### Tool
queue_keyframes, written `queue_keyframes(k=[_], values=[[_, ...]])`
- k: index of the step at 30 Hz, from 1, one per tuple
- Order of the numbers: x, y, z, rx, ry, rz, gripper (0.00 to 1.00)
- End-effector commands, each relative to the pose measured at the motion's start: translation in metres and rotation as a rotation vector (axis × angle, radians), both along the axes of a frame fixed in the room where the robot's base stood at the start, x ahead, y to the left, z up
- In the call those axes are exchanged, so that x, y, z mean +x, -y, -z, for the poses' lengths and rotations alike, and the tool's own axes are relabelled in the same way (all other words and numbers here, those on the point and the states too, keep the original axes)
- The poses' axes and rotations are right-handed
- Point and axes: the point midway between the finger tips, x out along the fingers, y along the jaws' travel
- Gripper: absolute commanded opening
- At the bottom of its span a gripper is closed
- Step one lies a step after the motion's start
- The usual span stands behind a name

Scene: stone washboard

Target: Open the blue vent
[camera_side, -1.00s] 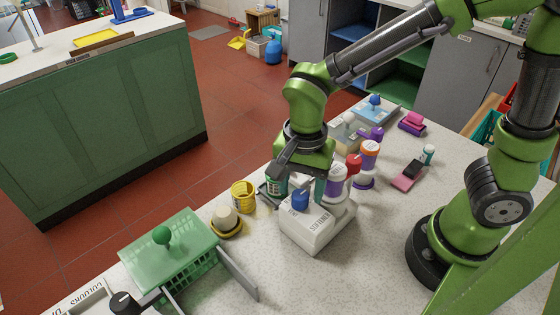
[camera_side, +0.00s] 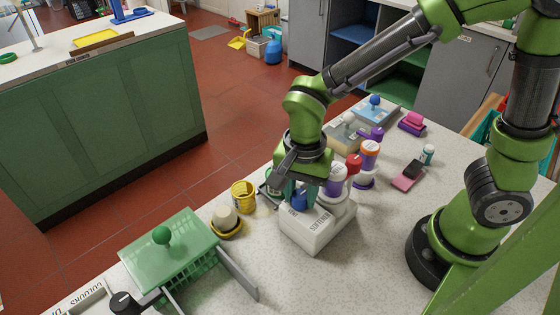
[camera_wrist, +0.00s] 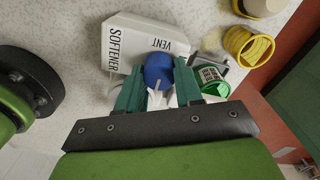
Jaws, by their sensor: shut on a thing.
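The blue vent (camera_side: 299,203) is a small blue knob on top of the white box (camera_side: 318,232) lettered SOFTENER and VENT. In the wrist view the blue vent (camera_wrist: 158,69) sits between the two teal fingers of my gripper (camera_wrist: 159,88). In the side view my gripper (camera_side: 299,194) points down at the vent from above. It is shut on the vent, whose sides the fingers partly cover. The white box stands flat on the speckled worktop.
A green labelled jar (camera_wrist: 212,82) and a yellow cup (camera_side: 243,196) are close by. A green basket (camera_side: 170,250) stands at the lower left.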

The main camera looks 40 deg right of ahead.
Motion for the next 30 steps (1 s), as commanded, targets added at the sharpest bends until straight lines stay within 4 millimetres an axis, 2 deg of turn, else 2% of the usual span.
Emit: queue_keyframes(k=[11,30], values=[[0.0006,0.0001,-0.0006,0.0,0.0,-0.136,0.05],[0.0016,-0.0011,-0.0007,0.0,0.0,-0.722,0.05]])
